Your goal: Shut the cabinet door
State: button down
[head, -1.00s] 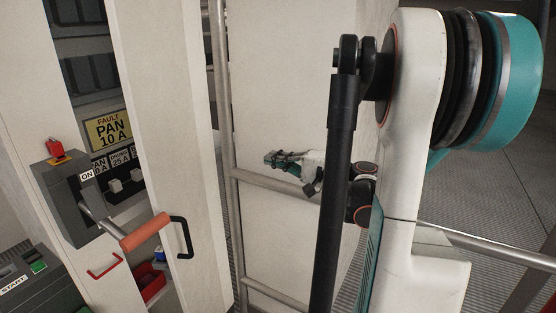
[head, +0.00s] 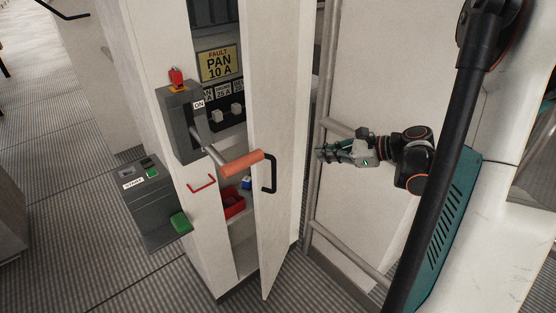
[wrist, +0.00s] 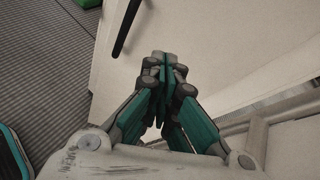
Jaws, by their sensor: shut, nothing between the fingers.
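The cabinet door (head: 282,120) is a tall white panel standing ajar, with a gap showing the cabinet's inside to its left. A black handle (head: 270,175) is on the door; door (wrist: 190,35) and handle (wrist: 127,28) also show in the wrist view. The white cabinet (head: 160,60) stands upright left of the door. My gripper (head: 321,154) is shut and empty, to the right of the door, by the metal rail. In the wrist view the fingertips (wrist: 162,62) overlap the pale door; I cannot tell whether they touch it.
A grey switch box (head: 183,125) marked ON has a lever with an orange grip (head: 241,164) reaching in front of the door opening. Metal rails (head: 318,190) stand right of the door. A red bin (head: 232,203) sits inside the cabinet. A START box (head: 150,205) is at left.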

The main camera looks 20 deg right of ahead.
notch_tip(320, 180, down, 2)
jog(key=a+m+g, duration=0.1)
jog(key=a+m, duration=0.1)
jog(key=b, duration=0.3)
send_near(266, 166)
jog(key=x, duration=0.3)
jog(key=f+x, duration=0.1)
jog(key=shift+w+d+f, duration=0.1)
jog(key=shift+w+f, duration=0.05)
jog(key=shift+w+a+m, duration=0.3)
jog(key=shift+w+a, duration=0.1)
jog(key=shift+w, duration=0.1)
jog(key=shift+w+a, duration=0.1)
jog(key=shift+a, duration=0.05)
